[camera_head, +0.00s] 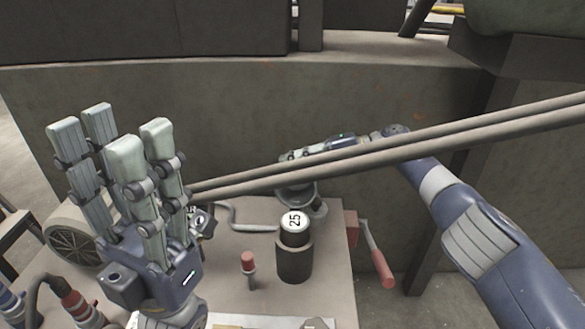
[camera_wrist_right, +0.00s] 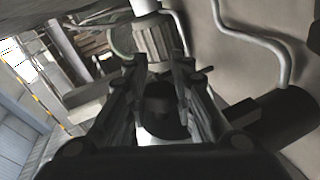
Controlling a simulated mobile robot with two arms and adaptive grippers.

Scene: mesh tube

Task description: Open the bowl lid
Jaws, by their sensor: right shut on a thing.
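A small grey round bowl (camera_head: 308,207) sits at the back of the table, partly hidden behind the canister and the long tubes. My right arm reaches in from the right, and its gripper is over the bowl, mostly hidden by the tubes. In the right wrist view my right gripper (camera_wrist_right: 158,78) has its fingers on both sides of a dark rounded part (camera_wrist_right: 163,98), which appears to be the bowl lid. Whether the lid is raised cannot be seen. My left gripper (camera_head: 125,140) is at the left, fingers upward and spread, open and empty.
A canister marked 25 (camera_head: 295,240) stands in front of the bowl. A bent metal rod (camera_head: 250,228), a red-topped peg (camera_head: 248,262) and a red-handled crank (camera_head: 376,255) are nearby. Two long tubes (camera_head: 450,142) cross above the table. A dark wall (camera_head: 250,110) stands behind.

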